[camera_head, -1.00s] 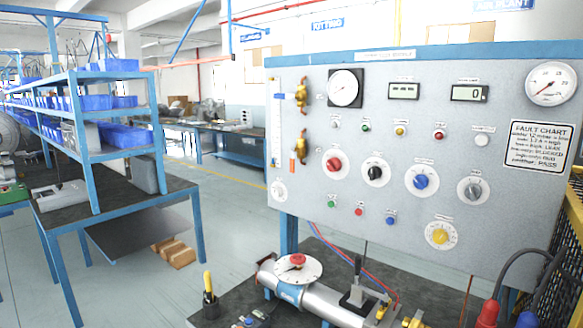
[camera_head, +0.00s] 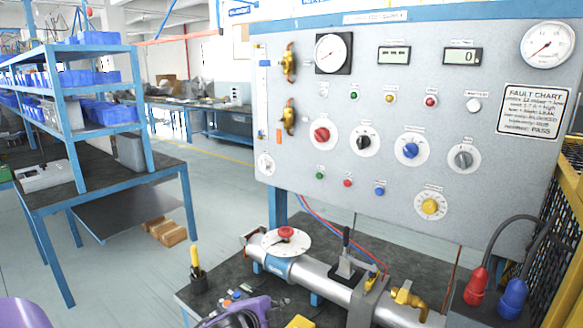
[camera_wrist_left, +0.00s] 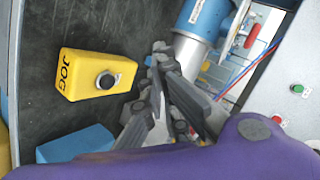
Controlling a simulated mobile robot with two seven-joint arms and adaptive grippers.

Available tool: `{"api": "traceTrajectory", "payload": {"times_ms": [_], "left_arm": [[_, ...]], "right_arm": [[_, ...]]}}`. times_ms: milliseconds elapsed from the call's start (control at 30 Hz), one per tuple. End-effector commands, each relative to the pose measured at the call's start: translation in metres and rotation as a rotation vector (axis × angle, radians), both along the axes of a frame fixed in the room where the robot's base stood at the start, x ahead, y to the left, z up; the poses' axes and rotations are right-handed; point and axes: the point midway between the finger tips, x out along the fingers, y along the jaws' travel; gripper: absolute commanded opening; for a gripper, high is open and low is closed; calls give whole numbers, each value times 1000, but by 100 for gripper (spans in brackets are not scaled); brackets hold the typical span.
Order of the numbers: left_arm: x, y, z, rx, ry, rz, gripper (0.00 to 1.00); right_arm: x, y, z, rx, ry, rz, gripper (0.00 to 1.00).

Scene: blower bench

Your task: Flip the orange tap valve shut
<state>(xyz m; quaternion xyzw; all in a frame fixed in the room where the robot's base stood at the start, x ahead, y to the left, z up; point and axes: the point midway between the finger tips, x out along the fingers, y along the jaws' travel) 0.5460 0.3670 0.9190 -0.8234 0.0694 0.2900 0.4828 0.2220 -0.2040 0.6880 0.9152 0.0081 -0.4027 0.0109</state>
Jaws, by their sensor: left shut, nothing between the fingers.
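Two brass taps are on the left side of the grey panel, an upper one (camera_head: 288,62) and a lower one (camera_head: 289,116). A small orange piece (camera_head: 279,136) shows beside the lower one. Another orange-gold tap (camera_head: 408,298) is at the right end of the metal pipe on the bench. I cannot tell which is the named valve, nor any handle position clearly. My purple left gripper (camera_head: 240,318) is at the bottom edge, low over the bench and apart from all these taps. In the left wrist view its dark fingers (camera_wrist_left: 160,60) are shut and empty. My right gripper is out of view.
A yellow JOG box (camera_wrist_left: 97,75) is on the dark bench near my left fingers. The pipe (camera_head: 325,285) carries a white dial with a red knob (camera_head: 286,236) and a black lever (camera_head: 346,250). Red and blue plugs (camera_head: 476,287) stand at right.

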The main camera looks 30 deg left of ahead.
Motion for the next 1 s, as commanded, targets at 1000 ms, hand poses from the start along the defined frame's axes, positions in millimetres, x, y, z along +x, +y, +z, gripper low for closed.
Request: {"api": "traceTrajectory", "payload": {"times_ms": [1000], "left_arm": [[159,62,355,536,-478,-161,0]], "right_arm": [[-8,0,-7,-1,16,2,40]]}}
